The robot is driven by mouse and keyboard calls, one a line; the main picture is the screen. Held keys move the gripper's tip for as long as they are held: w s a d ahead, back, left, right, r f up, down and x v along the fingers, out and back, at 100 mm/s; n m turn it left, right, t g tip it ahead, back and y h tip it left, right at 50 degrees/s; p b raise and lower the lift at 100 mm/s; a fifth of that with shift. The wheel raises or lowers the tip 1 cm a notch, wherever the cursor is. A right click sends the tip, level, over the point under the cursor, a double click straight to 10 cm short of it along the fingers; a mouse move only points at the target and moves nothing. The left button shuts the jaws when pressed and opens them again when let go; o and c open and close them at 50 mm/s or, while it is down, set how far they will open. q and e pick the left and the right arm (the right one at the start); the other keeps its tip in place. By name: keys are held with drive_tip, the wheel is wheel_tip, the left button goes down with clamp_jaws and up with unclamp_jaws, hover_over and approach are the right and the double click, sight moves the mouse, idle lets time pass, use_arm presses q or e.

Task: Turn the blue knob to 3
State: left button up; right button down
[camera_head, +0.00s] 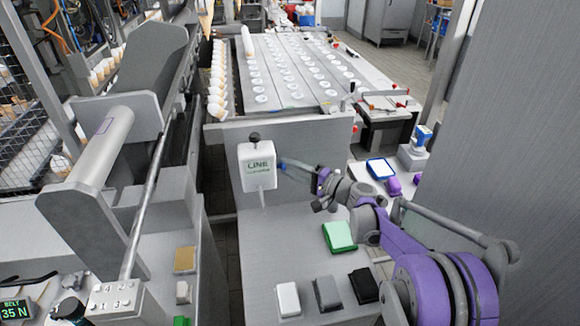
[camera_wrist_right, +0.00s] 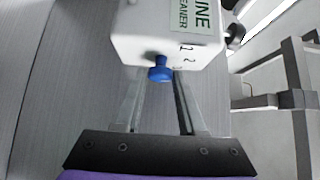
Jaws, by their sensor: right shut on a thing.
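The blue knob (camera_wrist_right: 160,70) sticks out of the side of a white box (camera_wrist_right: 165,28) with a green-lettered "LINE ... CLEANER" label. Small dark digits show on the box near the knob; one looks like a 2, and I cannot read the knob's setting. The white box also shows in the head view (camera_head: 257,158), on a post in front of a grey panel. My right gripper (camera_head: 284,164) reaches it from the right. In the right wrist view its fingers (camera_wrist_right: 158,82) are shut on the knob, one on each side. My left gripper is not in view.
A dark knob (camera_head: 254,136) tops the box. Below, a grey bench (camera_head: 262,270) holds a green pad (camera_head: 339,236) and white, grey and black blocks. A conveyor with a roller stands at the left. A grey wall (camera_head: 500,130) closes off the right.

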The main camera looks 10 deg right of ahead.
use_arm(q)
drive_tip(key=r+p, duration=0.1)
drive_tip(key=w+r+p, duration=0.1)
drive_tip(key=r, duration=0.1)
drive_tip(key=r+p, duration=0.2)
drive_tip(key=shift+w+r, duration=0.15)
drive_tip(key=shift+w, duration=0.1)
use_arm(e)
drive_tip(key=m+g+h, duration=0.1)
drive_tip(key=m+g, duration=0.1)
drive_tip(key=r+m+g+h, duration=0.1)
drive_tip(key=m+g, duration=0.1)
drive_tip(key=g, duration=0.1)
drive_tip(key=m+g+h, duration=0.1)
drive_tip(key=m+g, duration=0.1)
drive_tip(key=g, duration=0.1)
drive_tip(key=shift+w+r, duration=0.2)
drive_tip(key=shift+w, duration=0.2)
drive_tip(key=shift+m, duration=0.3)
drive_tip(key=c, duration=0.5)
unclamp_jaws()
drive_tip(key=v, duration=1.1)
drive_tip(key=shift+a+r, duration=0.15)
